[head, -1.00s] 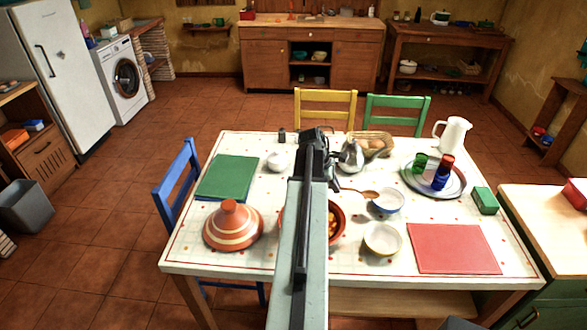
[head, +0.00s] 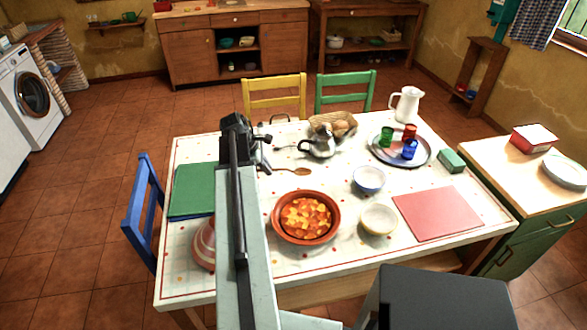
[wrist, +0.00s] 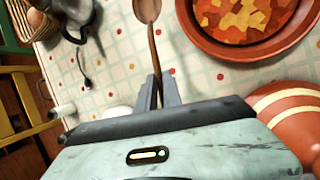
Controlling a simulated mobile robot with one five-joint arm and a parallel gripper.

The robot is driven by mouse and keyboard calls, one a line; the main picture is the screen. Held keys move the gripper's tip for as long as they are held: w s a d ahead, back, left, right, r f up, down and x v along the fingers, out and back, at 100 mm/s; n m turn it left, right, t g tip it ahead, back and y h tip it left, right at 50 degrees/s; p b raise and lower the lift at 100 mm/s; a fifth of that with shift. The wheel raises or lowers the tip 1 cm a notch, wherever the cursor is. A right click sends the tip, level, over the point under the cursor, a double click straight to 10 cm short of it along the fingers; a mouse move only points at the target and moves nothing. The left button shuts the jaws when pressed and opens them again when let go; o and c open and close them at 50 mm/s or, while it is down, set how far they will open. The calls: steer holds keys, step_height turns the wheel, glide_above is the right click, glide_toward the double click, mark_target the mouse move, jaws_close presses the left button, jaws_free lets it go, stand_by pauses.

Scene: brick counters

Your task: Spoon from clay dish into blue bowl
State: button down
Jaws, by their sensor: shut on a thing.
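My gripper (wrist: 160,95) is shut on the handle of a wooden spoon (wrist: 148,10). In the head view the spoon (head: 296,171) points right, above or close over the table behind the clay dish; its exact height is unclear. The round clay dish (head: 277,226) holds red and orange food and also shows in the wrist view (wrist: 196,40). The blue bowl (head: 368,186), white inside, stands right of the spoon, apart from it. My arm hides most of the gripper in the head view.
A cream bowl (head: 378,222) stands in front of the blue bowl. A striped clay lid (head: 203,245) is partly hidden by my arm. A metal teapot (head: 320,146) stands behind the spoon. A red mat (head: 437,213) and a tray of cups (head: 425,160) lie to the right.

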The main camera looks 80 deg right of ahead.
mark_target(296, 171)
steer(key=s+a+r+m+y+p, duration=0.1)
steer(key=s+r+m+p, duration=0.1)
steer(key=s+m, duration=0.3)
steer(key=s+a+r+m+t+y+p, duration=0.1)
steer(key=s+m+y+p, duration=0.1)
steer(key=s+m, duration=0.4)
steer(key=m+p, duration=0.1)
steer(key=m, duration=0.4)
steer(key=shift+s+a+r, duration=0.25)
steer(key=shift+r, duration=0.15)
steer(key=w+b+x, duration=0.1)
steer(key=b+x, duration=0.6)
steer(key=shift+w+f, duration=0.3)
steer(key=shift+f, duration=0.05)
step_height(296, 171, up, 7)
steer(key=d+y+p, duration=0.1)
steer(key=p, duration=0.5)
steer(key=shift+w+d, duration=0.35)
steer(key=shift+w, duration=0.15)
